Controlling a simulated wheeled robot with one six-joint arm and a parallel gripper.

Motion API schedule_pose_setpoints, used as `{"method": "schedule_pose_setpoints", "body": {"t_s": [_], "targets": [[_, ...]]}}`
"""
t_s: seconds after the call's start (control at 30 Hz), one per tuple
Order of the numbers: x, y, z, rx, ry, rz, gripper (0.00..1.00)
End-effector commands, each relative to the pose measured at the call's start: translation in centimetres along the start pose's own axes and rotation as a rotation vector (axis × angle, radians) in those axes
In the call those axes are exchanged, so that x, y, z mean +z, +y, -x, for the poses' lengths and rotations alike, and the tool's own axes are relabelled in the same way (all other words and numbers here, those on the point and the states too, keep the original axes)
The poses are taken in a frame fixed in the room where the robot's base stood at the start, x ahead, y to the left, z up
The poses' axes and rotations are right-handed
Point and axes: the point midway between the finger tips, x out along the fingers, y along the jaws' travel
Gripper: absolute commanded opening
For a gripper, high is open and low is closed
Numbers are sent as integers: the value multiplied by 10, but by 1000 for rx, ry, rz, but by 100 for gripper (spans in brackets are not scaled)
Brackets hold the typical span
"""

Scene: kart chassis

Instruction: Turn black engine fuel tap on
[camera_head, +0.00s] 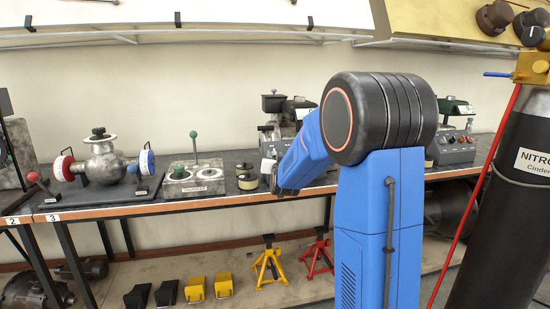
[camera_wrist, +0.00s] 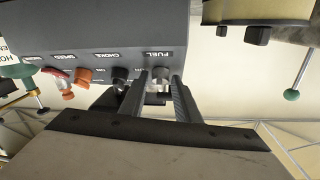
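The black engine (camera_head: 275,105) stands on the workbench in the head view, partly hidden behind my blue arm. In the wrist view its grey control panel (camera_wrist: 105,42) fills the upper left, seen upside down, with labels FUEL, CHOKE and SPEED. The fuel tap (camera_wrist: 160,74), a small grey piece by the FUEL label, shows between the two fingers of my gripper (camera_wrist: 161,84). The fingers are apart, one on each side of the tap. I cannot tell whether either finger touches it. The tap's lower part is partly hidden.
A dark choke knob (camera_wrist: 119,76) sits close beside one finger, with orange-red speed controls (camera_wrist: 84,76) farther left. A grey box labelled TRANSFER (camera_head: 194,184) stands left of my arm on the bench. A green-topped engine (camera_head: 455,135) stands at right, near a black nitrogen cylinder (camera_head: 508,220).

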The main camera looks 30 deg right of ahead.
Motion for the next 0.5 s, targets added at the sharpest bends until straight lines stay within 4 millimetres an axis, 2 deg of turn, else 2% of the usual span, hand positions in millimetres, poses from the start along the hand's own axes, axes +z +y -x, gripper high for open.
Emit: {"method": "schedule_pose_setpoints", "body": {"t_s": [0.17,0.2,0.3,0.5], "targets": [[0,0,0,0,0,0,29],[0,0,0,0,0,0,20],[0,0,0,0,0,0,0],[0,0,0,3,0,-3,0]]}}
